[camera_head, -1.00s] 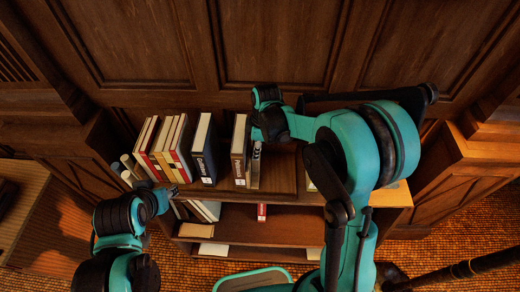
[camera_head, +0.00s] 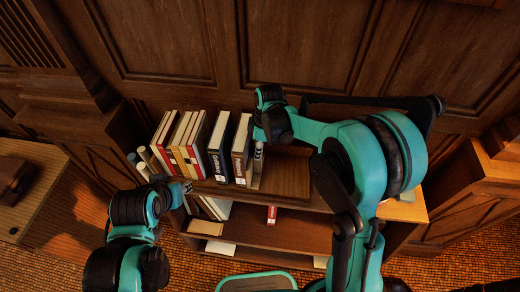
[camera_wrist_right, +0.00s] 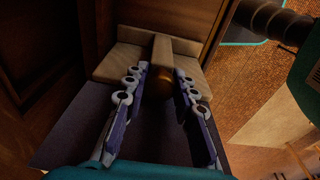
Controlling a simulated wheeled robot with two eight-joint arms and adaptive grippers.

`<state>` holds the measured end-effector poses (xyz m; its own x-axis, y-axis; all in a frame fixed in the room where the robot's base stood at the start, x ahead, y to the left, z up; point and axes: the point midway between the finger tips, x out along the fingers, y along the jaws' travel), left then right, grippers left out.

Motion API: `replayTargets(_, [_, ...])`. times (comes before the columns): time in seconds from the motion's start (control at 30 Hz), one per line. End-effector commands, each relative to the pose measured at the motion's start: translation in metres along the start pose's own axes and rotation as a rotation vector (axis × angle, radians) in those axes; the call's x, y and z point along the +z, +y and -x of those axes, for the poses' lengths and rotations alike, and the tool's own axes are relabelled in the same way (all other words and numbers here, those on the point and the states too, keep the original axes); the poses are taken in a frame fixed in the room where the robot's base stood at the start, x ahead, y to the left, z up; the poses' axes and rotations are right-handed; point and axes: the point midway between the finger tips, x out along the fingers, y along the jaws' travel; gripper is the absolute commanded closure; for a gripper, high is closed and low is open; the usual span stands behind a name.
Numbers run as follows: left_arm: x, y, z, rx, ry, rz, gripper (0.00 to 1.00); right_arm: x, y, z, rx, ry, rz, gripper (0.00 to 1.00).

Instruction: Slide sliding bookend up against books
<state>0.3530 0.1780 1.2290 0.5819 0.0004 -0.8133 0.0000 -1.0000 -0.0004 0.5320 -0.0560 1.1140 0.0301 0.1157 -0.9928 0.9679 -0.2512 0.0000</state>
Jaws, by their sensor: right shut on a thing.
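The sliding bookend is a tan piece (camera_head: 257,181) just right of a dark-spined book (camera_head: 242,150) on the shelf top, mostly hidden by my right gripper (camera_head: 259,155). In the right wrist view the bookend (camera_wrist_right: 162,48) shows as a tan block with a stem between the fingers of my right gripper (camera_wrist_right: 160,80), which is shut on it. A row of light and red-banded books (camera_head: 180,143) and a navy book (camera_head: 219,146) stand to the left. A narrow gap separates the navy book from the dark-spined book. My left gripper (camera_head: 183,190) is low at the shelf's front left, its fingers unclear.
The shelf top right of the bookend (camera_head: 286,178) is bare. Rolled papers (camera_head: 148,160) stand at the left end. Lower shelves hold a few books, one red (camera_head: 272,214). A panelled wall (camera_head: 180,45) rises behind.

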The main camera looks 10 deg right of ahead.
Motion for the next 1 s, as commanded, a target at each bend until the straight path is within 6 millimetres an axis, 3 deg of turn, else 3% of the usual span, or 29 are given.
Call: replayTargets(1.0, [0.005,0.0,-0.007,0.0,0.0,0.0,0.63,-0.06,-0.001,-0.008,-0.001,0.003,0.002,1.0])
